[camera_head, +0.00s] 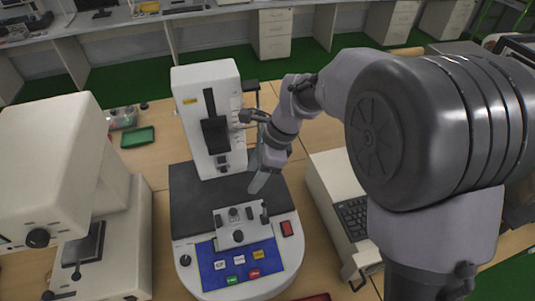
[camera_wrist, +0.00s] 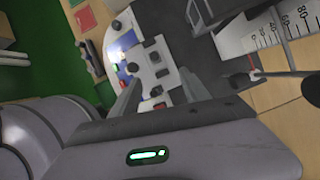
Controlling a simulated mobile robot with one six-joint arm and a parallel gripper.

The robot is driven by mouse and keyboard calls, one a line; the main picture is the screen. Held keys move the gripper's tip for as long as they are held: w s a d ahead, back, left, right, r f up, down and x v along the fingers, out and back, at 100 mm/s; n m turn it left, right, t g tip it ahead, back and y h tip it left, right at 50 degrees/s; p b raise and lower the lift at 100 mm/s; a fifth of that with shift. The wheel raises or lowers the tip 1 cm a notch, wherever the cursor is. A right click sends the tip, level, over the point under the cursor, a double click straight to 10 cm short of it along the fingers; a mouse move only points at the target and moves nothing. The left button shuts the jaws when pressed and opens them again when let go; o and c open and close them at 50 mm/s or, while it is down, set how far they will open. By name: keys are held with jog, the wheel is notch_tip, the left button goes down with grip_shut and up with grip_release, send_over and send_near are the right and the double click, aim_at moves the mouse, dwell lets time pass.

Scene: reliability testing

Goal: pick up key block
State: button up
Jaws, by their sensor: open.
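A pale block with dark knobs (camera_head: 238,226) sits on the dark bed of the white testing machine (camera_head: 196,285), just behind its blue button panel. I cannot tell for sure that this is the key block. The block also shows in the wrist view (camera_wrist: 149,66), beyond and between my fingers. My gripper (camera_head: 262,176) is above the machine's bed, behind and to the right of the block in the head view. It is open and empty, and its two fingers show apart in the wrist view (camera_wrist: 160,96).
The machine's white column (camera_head: 215,90) rises close behind and left of my gripper. Another white instrument (camera_head: 45,165) stands at left. A keyboard unit (camera_head: 340,205) is at right. A green tray (camera_head: 138,137) lies on the wooden table. A ruler scale (camera_wrist: 270,38) shows in the wrist view.

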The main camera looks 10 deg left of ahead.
jog(key=b, duration=0.3)
send_near(234, 211)
jog(key=x, duration=0.5)
jog(key=shift+w+a+f, duration=0.15)
jog(key=shift+w+a, duration=0.05)
jog(key=shift+w, duration=0.15)
jog(key=x, duration=0.2)
jog(key=b+x, duration=0.1)
jog(key=x, duration=0.2)
jog(key=shift+s+f, duration=0.35)
grip_shut()
